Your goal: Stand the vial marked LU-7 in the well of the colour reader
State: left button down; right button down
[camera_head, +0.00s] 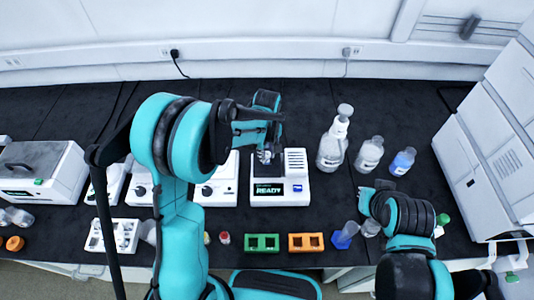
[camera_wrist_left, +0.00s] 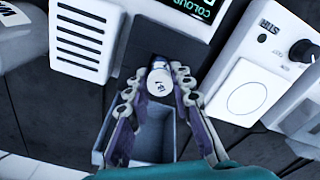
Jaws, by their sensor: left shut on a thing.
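My left gripper (camera_head: 264,157) is above the back part of the white colour reader (camera_head: 297,188), whose screen reads READY. In the left wrist view, my left gripper (camera_wrist_left: 158,92) is shut on a small vial (camera_wrist_left: 159,88) with a white cap. The cap has a dark mark too small to read. A grey open-topped square box (camera_wrist_left: 150,140) lies below the fingers, at the reader. I cannot tell whether the vial's base is in the well; the vial hides it. My right gripper (camera_head: 366,197) is low over the bench on the right, its jaws unclear.
A stirrer (camera_head: 217,180) stands close left of the reader. A green block (camera_head: 262,243) and orange block (camera_head: 306,243) lie in front. A white rack (camera_head: 95,240) is at front left.

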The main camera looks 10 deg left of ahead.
pick_arm(q)
jog(key=shift+f, duration=0.1)
jog(key=shift+f+b, duration=0.55)
jog(key=shift+b, duration=0.05)
jog(key=c, duration=0.9)
grip_release()
jog(key=shift+o, duration=0.2)
jog(key=shift+r, duration=0.2)
jog(key=shift+r+p, duration=2.45)
jog(key=shift+r, duration=0.95)
